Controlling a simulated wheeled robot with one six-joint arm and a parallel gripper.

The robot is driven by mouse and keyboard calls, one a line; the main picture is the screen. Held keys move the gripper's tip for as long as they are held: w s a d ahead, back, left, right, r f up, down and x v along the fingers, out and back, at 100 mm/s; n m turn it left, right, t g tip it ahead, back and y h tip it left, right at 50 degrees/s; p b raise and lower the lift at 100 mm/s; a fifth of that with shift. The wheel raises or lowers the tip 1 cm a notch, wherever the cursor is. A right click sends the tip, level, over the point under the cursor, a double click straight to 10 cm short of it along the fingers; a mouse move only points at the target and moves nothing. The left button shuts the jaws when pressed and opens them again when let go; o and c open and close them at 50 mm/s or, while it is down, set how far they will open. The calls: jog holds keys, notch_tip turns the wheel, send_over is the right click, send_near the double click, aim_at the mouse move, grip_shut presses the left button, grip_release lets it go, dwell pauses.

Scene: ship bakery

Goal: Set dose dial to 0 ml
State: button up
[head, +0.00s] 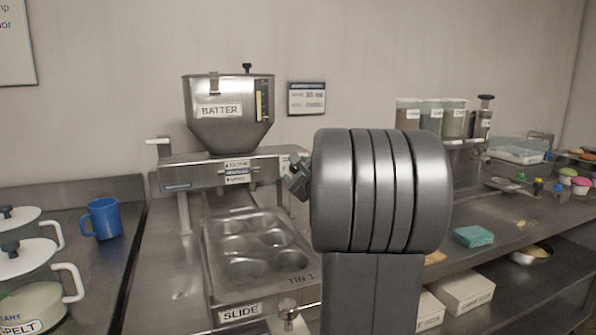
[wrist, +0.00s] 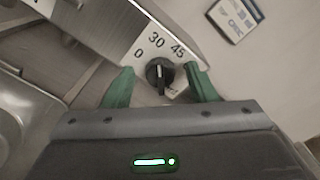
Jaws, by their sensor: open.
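The dose dial (wrist: 160,74) is a black knob on the pale end plate of the batter machine, with 0, 30 and 45 printed around it. Its pale pointer line points up in the wrist view, towards the gap around 30 and 45, away from 0 at the left. My gripper (wrist: 158,80) is open, with a green finger on each side of the knob. Contact cannot be made out. In the head view my gripper (head: 297,178) is at the machine's right end, and my arm hides the dial.
The batter hopper (head: 228,135) stands above a muffin tin (head: 215,262) on the slide. A wall card (head: 306,98) hangs behind. A blue mug (head: 103,218) and white-lidded pots (head: 20,258) are at left. Clear canisters (head: 455,122) and a teal sponge (head: 473,236) are at right.

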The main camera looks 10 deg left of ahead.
jog(key=c, duration=0.9)
jog(key=shift+c, duration=0.2)
jog(key=shift+f+b, duration=0.1)
jog(key=shift+b, duration=0.25)
jog(key=shift+f+n+b, duration=0.15)
jog(key=shift+n+b, duration=0.5)
jog(key=shift+n, duration=0.05)
jog(key=n+b, duration=0.3)
jog(key=shift+s+f, duration=0.1)
jog(key=n+b, duration=0.3)
jog(key=n, duration=0.1)
jog(key=shift+b, duration=0.4)
jog(key=shift+n, duration=0.4)
